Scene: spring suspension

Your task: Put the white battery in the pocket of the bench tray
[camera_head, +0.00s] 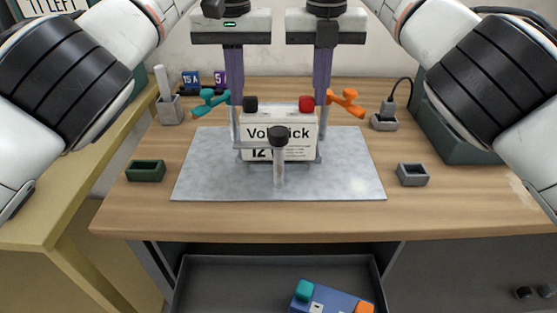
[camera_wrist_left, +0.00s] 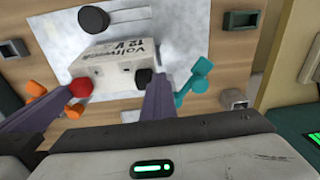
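The white battery (camera_head: 290,124) stands upright at the middle of the grey bench tray (camera_head: 210,175), with a black terminal at left and a red one at right. A low grey frame (camera_head: 262,144) and a black-knobbed post (camera_head: 278,137) cover part of its front. I cannot tell whether the battery is fully seated in the pocket. My left gripper (camera_head: 235,118) points down along its left side, fingers together. My right gripper (camera_head: 322,118) does so at its right side. Contact is unclear. The battery also shows in the left wrist view (camera_wrist_left: 112,55).
A teal clamp (camera_head: 210,102) and an orange clamp (camera_head: 346,101) flank the battery. A green box (camera_head: 145,170) and a grey box (camera_head: 413,174) sit beside the tray. Below the tabletop, an open drawer (camera_head: 225,262) holds a blue battery (camera_head: 333,301). The tray's front corners are clear.

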